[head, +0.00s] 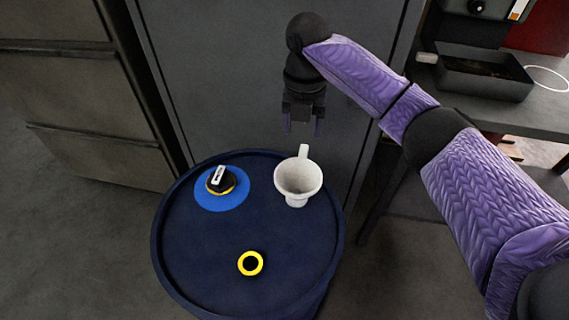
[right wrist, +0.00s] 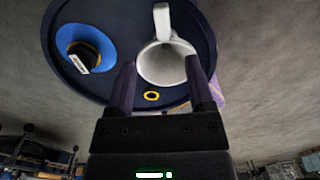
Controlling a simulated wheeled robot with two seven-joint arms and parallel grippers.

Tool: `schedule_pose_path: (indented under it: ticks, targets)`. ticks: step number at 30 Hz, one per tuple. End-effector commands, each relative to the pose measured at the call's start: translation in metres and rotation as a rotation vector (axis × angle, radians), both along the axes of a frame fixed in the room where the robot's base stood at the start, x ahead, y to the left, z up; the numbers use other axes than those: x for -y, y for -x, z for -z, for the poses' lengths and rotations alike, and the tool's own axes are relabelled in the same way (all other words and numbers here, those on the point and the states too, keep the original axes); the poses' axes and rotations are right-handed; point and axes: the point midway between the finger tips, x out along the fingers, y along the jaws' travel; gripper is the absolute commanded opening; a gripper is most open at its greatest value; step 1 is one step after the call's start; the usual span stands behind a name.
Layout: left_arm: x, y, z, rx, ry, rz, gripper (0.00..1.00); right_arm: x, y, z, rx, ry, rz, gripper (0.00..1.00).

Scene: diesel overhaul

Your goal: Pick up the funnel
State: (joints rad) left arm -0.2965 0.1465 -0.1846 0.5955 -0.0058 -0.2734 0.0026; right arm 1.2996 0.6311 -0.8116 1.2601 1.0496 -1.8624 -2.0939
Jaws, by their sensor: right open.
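The white funnel (head: 298,180) stands on the dark blue round table, its handle pointing up toward the back in the head view. It also shows in the right wrist view (right wrist: 165,62), beyond the fingertips. My right gripper (head: 302,128) is open and empty, behind and above the funnel, with its fingers pointing down. In the right wrist view its two fingers (right wrist: 163,78) stand apart, with the funnel seen between and past them. I cannot see contact with the funnel. My left gripper is not in view.
The round table (head: 205,275) also bears a blue disc (head: 232,201) with a black and yellow part (head: 222,181) on it, and a yellow ring (head: 250,263) at the front. Grey cabinets (head: 255,70) stand close behind. A bench with a dark tray (head: 482,75) is at right.

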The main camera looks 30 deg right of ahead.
Motion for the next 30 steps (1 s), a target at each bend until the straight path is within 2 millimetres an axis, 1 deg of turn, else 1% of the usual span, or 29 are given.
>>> schedule_pose_path:
  ticks: [3,6,8,10,13,15,17,21,22,23,24,26,27,29,30]
  targets:
    - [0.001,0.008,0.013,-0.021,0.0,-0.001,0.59,0.0,0.0,0.024,-0.006,0.0,-0.003,0.68]
    - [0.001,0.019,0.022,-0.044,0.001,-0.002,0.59,0.0,0.0,0.044,-0.006,0.0,-0.002,0.68]
    - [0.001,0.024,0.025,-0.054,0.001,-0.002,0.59,0.0,0.0,0.051,-0.006,0.001,0.0,0.68]
    - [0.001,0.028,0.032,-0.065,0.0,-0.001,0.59,0.0,0.0,0.064,-0.006,0.001,0.001,0.68]
    - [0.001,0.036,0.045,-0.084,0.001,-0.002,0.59,0.001,0.001,0.09,-0.009,0.002,0.002,0.68]
    - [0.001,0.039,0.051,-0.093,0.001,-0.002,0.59,0.001,0.001,0.102,-0.008,0.002,0.002,0.68]
    - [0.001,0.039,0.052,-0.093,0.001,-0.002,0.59,0.0,0.0,0.103,-0.003,0.002,0.002,0.68]
    - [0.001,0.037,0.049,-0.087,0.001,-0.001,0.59,0.0,0.0,0.098,0.002,0.001,0.003,0.68]
    - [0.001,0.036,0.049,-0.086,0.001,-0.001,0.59,0.0,0.0,0.098,0.002,0.001,0.003,0.66]
    - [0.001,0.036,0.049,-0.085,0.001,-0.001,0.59,0.001,0.0,0.097,0.002,0.001,0.003,0.59]
    - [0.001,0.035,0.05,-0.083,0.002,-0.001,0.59,0.001,0.0,0.097,0.002,0.001,0.003,0.51]
    - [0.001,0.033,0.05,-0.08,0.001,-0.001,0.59,0.001,0.0,0.097,0.002,0.001,0.003,0.38]
    - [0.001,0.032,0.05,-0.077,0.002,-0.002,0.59,0.001,0.0,0.097,0.002,0.001,0.003,0.3]
    - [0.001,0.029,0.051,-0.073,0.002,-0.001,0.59,0.001,0.0,0.097,0.002,0.001,0.003,0.17]
    - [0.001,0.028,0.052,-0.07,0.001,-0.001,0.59,0.001,0.0,0.097,0.002,0.001,0.003,0.08]
